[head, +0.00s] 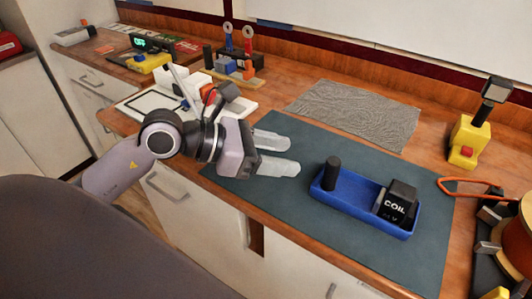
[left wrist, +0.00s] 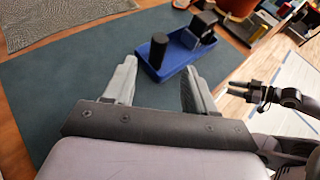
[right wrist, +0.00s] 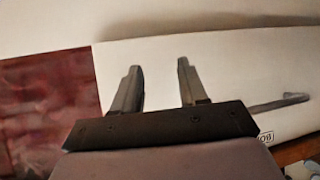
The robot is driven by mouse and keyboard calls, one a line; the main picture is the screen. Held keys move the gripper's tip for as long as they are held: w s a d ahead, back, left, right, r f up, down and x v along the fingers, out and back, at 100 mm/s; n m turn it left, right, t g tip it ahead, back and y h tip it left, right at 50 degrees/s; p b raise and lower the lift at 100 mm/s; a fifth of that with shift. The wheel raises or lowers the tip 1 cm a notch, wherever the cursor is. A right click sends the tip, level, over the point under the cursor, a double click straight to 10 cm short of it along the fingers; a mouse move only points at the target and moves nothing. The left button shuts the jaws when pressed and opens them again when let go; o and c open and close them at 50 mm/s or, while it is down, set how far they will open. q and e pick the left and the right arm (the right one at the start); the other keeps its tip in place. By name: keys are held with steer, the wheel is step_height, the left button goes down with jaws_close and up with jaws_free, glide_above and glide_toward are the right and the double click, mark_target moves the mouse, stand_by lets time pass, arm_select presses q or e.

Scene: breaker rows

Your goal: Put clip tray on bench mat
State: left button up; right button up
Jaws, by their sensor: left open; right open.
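A blue tray (head: 345,207), which I take to be the clip tray, lies on the dark teal bench mat (head: 275,200). It carries an upright black cylinder (head: 331,173) at its left end and a black block marked COIL (head: 397,203) at its right end. My left gripper (head: 292,155) is open and empty over the mat, left of the tray and apart from it. In the left wrist view the tray (left wrist: 175,66) lies beyond the fingertips. My right gripper (right wrist: 159,64) is open and empty in its wrist view, facing a pale surface; it is not clear in the head view.
A grey cloth (head: 352,112) lies behind the mat. A yellow device (head: 467,140) stands at the right, with an orange loop (head: 468,186) and a spool (head: 517,235) nearer. A white board with parts (head: 195,95) is behind my left arm. The mat's front right is clear.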

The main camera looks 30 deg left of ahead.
arm_select(q)
steer(key=shift+v, duration=1.25)
